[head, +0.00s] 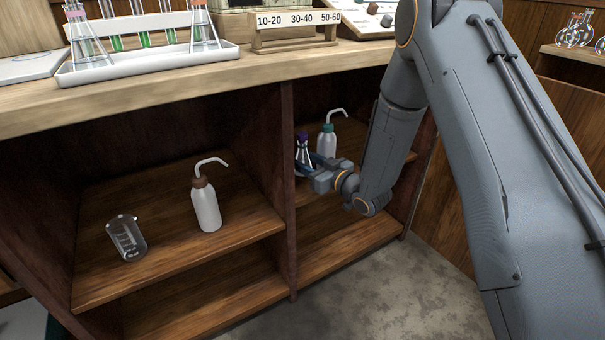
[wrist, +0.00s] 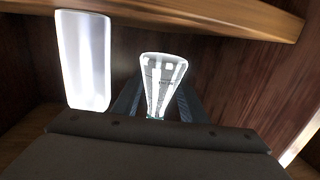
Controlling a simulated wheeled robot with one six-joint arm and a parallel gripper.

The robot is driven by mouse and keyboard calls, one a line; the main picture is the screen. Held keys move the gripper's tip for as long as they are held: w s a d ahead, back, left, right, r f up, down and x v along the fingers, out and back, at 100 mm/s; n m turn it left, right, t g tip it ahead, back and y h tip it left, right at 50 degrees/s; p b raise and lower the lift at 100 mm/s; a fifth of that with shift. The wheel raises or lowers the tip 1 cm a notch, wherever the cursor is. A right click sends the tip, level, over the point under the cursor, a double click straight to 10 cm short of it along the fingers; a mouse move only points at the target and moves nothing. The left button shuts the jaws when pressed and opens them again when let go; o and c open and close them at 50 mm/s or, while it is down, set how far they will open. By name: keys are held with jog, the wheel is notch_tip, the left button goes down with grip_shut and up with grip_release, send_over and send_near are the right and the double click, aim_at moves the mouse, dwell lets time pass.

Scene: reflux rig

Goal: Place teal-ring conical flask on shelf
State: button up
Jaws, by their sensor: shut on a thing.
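In the wrist view a clear glass conical flask (wrist: 165,78) sits between the fingers of my gripper (wrist: 155,108), its wide end at the top of the picture. A faint green tint shows at its narrow end; the ring is not clear. In the head view my gripper (head: 314,168) is inside the right compartment of the cabinet, above its shelf (head: 345,205). A small conical flask (head: 303,156) with a dark purple top stands out at the fingertips; I cannot tell whether it is the held one. Whether the held flask touches the shelf is hidden.
A teal-capped wash bottle (head: 327,143) stands just behind my gripper. A dark divider (head: 288,195) is close on the left. The left compartment holds a brown-capped wash bottle (head: 206,205) and a beaker (head: 126,238). The counter edge (head: 150,108) overhangs; the right shelf's front is clear.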

jog(key=shift+f+b, duration=0.55)
jog(key=shift+f, duration=1.2)
jog(key=shift+f, duration=0.1)
jog(key=o, duration=1.1)
jog(key=p+v, duration=0.3)
jog(key=v, duration=0.9)
